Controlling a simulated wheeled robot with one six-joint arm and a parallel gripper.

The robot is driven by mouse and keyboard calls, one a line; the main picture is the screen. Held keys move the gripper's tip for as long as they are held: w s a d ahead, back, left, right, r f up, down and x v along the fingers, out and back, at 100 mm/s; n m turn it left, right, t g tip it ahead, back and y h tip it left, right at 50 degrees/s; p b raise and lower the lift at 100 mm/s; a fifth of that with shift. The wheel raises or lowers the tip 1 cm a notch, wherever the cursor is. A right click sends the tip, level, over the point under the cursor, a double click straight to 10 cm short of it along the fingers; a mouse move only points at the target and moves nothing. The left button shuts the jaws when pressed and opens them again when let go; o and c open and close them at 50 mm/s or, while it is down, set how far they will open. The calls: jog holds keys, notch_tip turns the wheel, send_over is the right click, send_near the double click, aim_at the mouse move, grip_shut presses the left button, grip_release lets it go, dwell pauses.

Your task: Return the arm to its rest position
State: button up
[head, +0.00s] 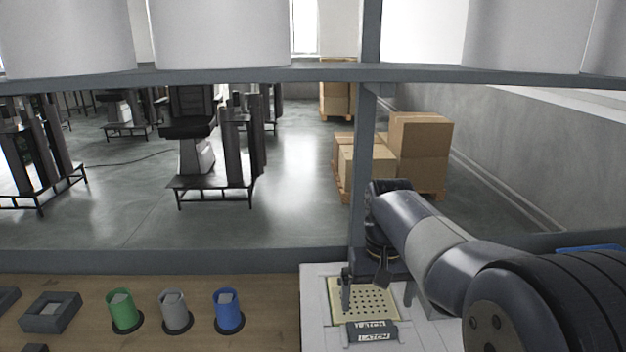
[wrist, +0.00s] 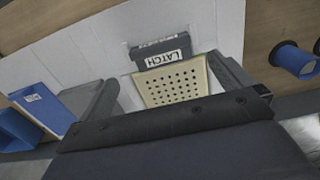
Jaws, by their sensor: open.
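My arm reaches in from the right side of the head view. My gripper (head: 365,285) points down above a pale yellow perforated plate (head: 360,302) on a white panel (head: 316,320). In the wrist view, my gripper (wrist: 172,88) shows two dark fingers spread apart, with the perforated plate (wrist: 173,84) visible between them. The fingers hold nothing. A dark latch block (head: 372,332) with a LATCH label sits at the near edge of the plate; it also shows in the wrist view (wrist: 160,50).
Green (head: 124,312), grey (head: 175,312) and blue (head: 228,311) cups stand on the wooden bench left of the panel. A dark square tray (head: 50,313) lies farther left. A grey post (head: 362,150) and overhead shelf (head: 300,74) stand close to my arm. Cardboard boxes (head: 420,150) are beyond.

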aim_at(373, 326)
notch_tip(373, 326, down, 7)
jog(key=shift+r, duration=0.15)
jog(key=shift+w+f, duration=0.15)
jog(key=shift+f, duration=0.2)
jog(key=shift+w, duration=0.75)
jog(key=shift+s+r, duration=0.1)
